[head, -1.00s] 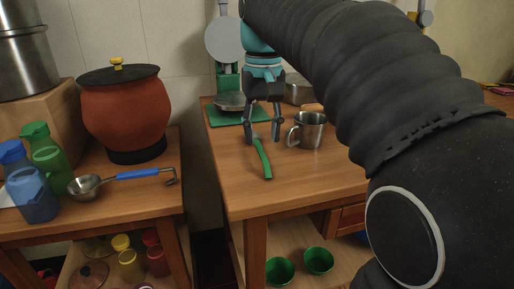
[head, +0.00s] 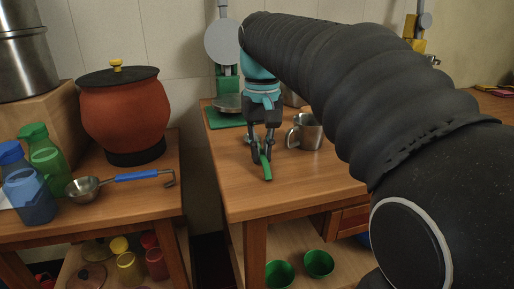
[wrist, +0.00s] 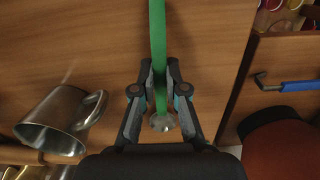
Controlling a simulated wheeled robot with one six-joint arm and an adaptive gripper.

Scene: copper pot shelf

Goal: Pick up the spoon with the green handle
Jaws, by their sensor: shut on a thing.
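The spoon with the green handle (head: 267,172) is on the wooden table near its left side. In the wrist view its green handle (wrist: 157,35) runs up between the fingers, and its small metal bowl (wrist: 162,122) shows below the fingertips. My gripper (head: 261,152) is over the spoon and is shut on its handle; the fingers also show in the wrist view (wrist: 159,78). I cannot tell whether the spoon touches the table. The fingers partly hide it in the head view.
A metal mug (head: 310,132) stands close to the right of my gripper. A green scale (head: 224,118) is behind. On the left table are a ladle with a blue handle (head: 137,176), a red-brown pot (head: 125,115) and bottles. A gap separates the two tables. The front tabletop is clear.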

